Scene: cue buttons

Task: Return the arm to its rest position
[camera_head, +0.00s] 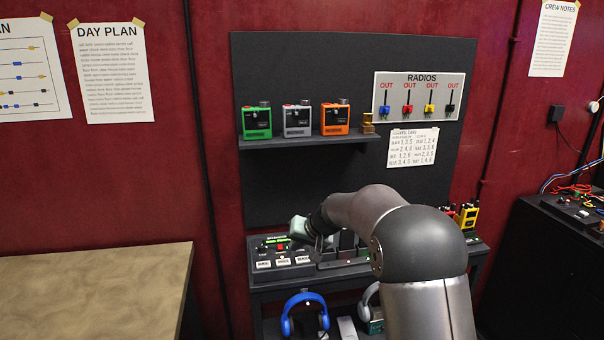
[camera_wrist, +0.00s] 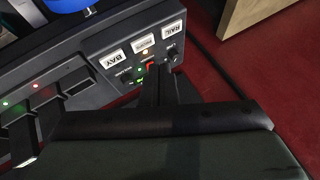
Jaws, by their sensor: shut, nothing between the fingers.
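My arm (camera_head: 425,240) reaches from the lower right of the head view toward the back shelf. My gripper (camera_head: 300,230) is just above the left part of a dark button panel (camera_head: 262,248); my forearm partly hides this area. In the wrist view, my gripper (camera_wrist: 158,72) is shut and empty. Its fingertips are close to a red button (camera_wrist: 152,65) on the panel, beside small green lights. I cannot tell whether they touch it. White labels, among them RAIL (camera_wrist: 172,29) and BAY (camera_wrist: 109,61), are on the panel.
Green (camera_head: 257,122), grey (camera_head: 297,121) and orange (camera_head: 335,119) radios stand on a wall shelf (camera_head: 310,142). Blue headphones (camera_head: 304,314) hang below the panel. Dark charging slots (camera_head: 345,257) are right of the panel. A bare tan table (camera_head: 90,290) is at left.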

